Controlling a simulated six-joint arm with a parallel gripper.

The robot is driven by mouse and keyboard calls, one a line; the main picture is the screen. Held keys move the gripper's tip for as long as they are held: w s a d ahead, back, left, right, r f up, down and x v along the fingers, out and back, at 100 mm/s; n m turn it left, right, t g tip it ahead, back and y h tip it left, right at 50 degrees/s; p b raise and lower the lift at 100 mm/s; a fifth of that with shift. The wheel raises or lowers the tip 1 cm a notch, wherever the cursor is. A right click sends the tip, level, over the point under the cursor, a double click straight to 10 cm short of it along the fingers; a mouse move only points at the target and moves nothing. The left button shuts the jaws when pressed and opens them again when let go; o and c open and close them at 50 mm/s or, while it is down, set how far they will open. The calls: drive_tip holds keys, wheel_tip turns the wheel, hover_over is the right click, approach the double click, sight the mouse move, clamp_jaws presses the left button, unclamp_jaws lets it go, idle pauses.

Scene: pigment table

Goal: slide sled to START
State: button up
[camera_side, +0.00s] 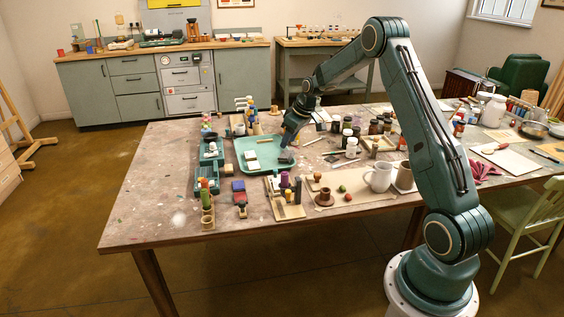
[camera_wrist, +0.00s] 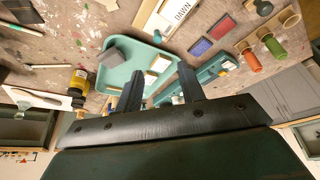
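A teal rail-like fixture (camera_side: 209,179) runs along the left of the tray; it also shows in the wrist view (camera_wrist: 208,77), partly hidden behind a finger. A small pale piece sits near its end. I cannot tell which piece is the sled, and no START mark is legible. My gripper (camera_side: 286,145) is over the right part of the green tray (camera_side: 246,142). In the wrist view its two fingers (camera_wrist: 162,88) stand apart with nothing held between them. The tray holds a dark grey block (camera_wrist: 117,56) and pale blocks (camera_side: 252,165).
Blue and red pads (camera_side: 239,187) and a holder with coloured cylinders (camera_side: 207,216) stand in front left. A board marked DAWN (camera_wrist: 165,16) lies beside the tray. Dark jars (camera_side: 347,126) and a white mug (camera_side: 379,177) stand to the right.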

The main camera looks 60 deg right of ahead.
sight(276, 170)
drive_tip(key=shift+d+f, duration=0.25)
drive_tip(key=shift+f, duration=0.05)
drive_tip(key=shift+x, duration=6.9)
clamp_jaws()
